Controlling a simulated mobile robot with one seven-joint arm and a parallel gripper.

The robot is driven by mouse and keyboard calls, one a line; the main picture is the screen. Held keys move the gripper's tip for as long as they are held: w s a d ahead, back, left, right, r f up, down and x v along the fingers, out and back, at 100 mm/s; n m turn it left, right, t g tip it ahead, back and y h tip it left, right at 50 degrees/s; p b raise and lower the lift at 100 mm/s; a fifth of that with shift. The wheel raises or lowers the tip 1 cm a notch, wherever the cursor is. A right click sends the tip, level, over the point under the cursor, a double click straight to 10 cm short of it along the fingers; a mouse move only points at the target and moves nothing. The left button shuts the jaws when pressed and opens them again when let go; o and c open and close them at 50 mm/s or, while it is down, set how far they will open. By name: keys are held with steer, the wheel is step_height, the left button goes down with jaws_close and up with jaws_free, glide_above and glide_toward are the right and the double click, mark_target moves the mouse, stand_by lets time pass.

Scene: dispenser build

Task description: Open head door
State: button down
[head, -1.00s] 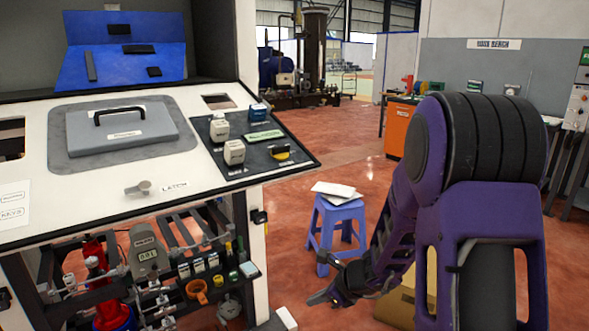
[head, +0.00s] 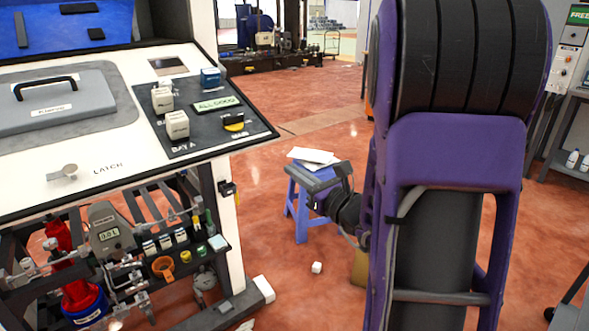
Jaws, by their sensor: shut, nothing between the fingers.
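A grey lid with a black handle (head: 62,108), likely the head door, lies shut on the white sloping panel top (head: 110,160) at the left of the head view. Its label is too small to read. A small latch knob (head: 65,173) sits below it beside the printed word LATCH. My gripper (head: 318,180) is dark, small and partly hidden by my arm. It is shut and empty, in front of the blue stool, well right of the lid and apart from the machine.
A black control plate (head: 185,145) with white blocks and an ALL GOOD display is right of the lid. Below are a grey gauge (head: 108,228), a red cylinder (head: 65,265) and an orange cup (head: 163,266).

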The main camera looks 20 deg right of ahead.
steer(key=x, duration=0.8)
steer(key=shift+s+d+r+p, duration=0.2)
steer(key=shift+s+r, duration=0.35)
steer(key=shift+r, duration=0.35)
steer(key=shift+s+d+r+p, duration=0.2)
steer(key=shift+s+r, duration=0.4)
steer(key=shift+r, duration=0.3)
steer(key=shift+a+r, duration=0.1)
